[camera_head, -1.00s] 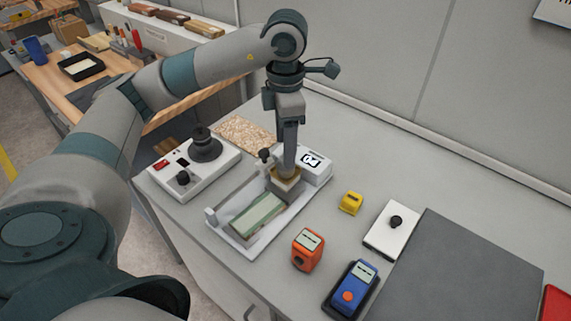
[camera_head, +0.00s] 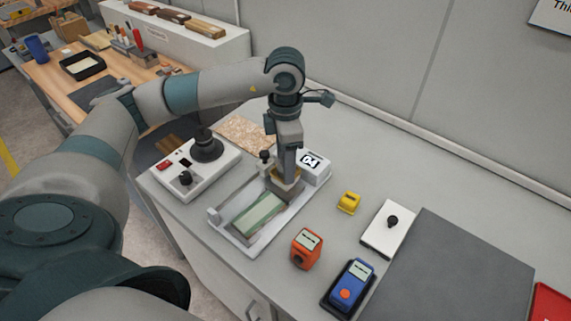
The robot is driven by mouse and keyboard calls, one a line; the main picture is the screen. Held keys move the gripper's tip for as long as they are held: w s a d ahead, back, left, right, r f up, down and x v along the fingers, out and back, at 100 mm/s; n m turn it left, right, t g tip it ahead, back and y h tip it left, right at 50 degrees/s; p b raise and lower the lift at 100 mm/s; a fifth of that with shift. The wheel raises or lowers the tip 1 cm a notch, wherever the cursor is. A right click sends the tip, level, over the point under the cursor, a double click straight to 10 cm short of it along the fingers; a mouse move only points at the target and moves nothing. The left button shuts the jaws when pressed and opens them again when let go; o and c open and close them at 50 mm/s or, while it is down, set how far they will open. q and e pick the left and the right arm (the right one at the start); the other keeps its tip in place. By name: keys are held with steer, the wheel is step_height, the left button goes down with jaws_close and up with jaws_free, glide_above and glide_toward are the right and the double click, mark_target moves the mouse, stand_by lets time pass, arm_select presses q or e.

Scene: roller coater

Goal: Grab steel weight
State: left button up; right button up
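My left gripper (camera_head: 287,172) points straight down over the far end of a white tray-like coater (camera_head: 213,222) on the grey bench. Its fingertips are at a small block with a tan top and grey sides (camera_head: 286,190), which looks like the steel weight. They touch or nearly touch it. The fingers are seen edge-on and partly hide the block's top, so I cannot tell whether they are closed on it. A pale green strip (camera_head: 259,216) lies in the coater in front of the block. My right gripper is not in view.
A white control box with a black knob (camera_head: 207,147) stands left of the coater and a white labelled box (camera_head: 318,167) behind it. Yellow (camera_head: 348,202), orange (camera_head: 306,249) and blue (camera_head: 349,285) devices sit to the right, near a dark grey slab (camera_head: 455,270).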

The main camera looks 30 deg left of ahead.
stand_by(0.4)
arm_select(q)
steer(key=c, duration=1.4)
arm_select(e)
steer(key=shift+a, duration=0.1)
arm_select(q)
steer(key=shift+r, duration=0.15)
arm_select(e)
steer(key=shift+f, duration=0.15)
